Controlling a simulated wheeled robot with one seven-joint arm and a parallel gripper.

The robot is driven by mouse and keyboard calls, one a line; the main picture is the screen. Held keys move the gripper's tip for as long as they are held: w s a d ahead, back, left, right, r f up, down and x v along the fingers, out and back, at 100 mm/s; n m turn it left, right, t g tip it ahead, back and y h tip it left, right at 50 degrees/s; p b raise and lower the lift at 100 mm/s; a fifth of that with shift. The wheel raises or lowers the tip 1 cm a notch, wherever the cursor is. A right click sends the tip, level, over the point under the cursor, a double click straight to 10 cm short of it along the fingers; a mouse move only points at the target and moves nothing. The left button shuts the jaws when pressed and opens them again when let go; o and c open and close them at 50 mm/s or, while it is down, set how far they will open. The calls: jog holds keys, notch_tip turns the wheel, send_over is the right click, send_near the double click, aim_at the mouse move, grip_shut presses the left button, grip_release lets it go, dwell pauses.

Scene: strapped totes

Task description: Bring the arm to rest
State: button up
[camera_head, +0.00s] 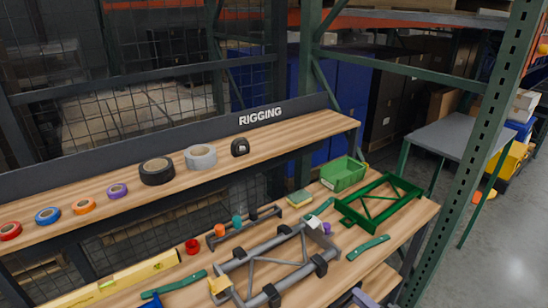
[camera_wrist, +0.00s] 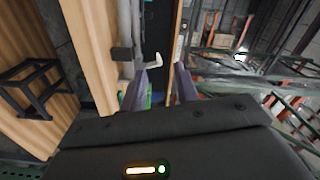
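My gripper (camera_wrist: 160,86) shows in the wrist view. Its two grey-purple fingers stand apart with a gap between them, and I see nothing held in it. The dark gripper body fills the lower part of that view, with a lit orange strip and a green light on it.
In the head view, a wooden workbench (camera_head: 415,218) carries a green bin (camera_head: 343,174), a green frame (camera_head: 378,203) and a grey frame (camera_head: 262,262). A wooden shelf (camera_head: 300,130) above holds several tape rolls. A green rack post (camera_head: 483,150) stands at right, with open floor (camera_head: 510,245) beyond.

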jog(key=s+a+f+n+g+p, duration=0.1)
jog(key=s+a+f+n+g, duration=0.25)
jog(key=a+f+g, duration=0.35)
jog(key=s+d+f+n+g+h+p, duration=0.2)
jog(key=s+n+g+h, duration=0.15)
jog(key=s+g, duration=0.4)
jog(key=w+r+t+h+p, duration=0.1)
jog(key=w+r+h+p, duration=0.1)
jog(key=r, duration=0.9)
jog(key=w+a+r+t+h+p, duration=0.1)
jog(key=r+h, duration=0.4)
jog(key=r, duration=0.7)
jog(key=shift+w+a+r+p, duration=0.3)
jog(key=shift+w+p, duration=0.25)
jog(key=shift+w, duration=0.7)
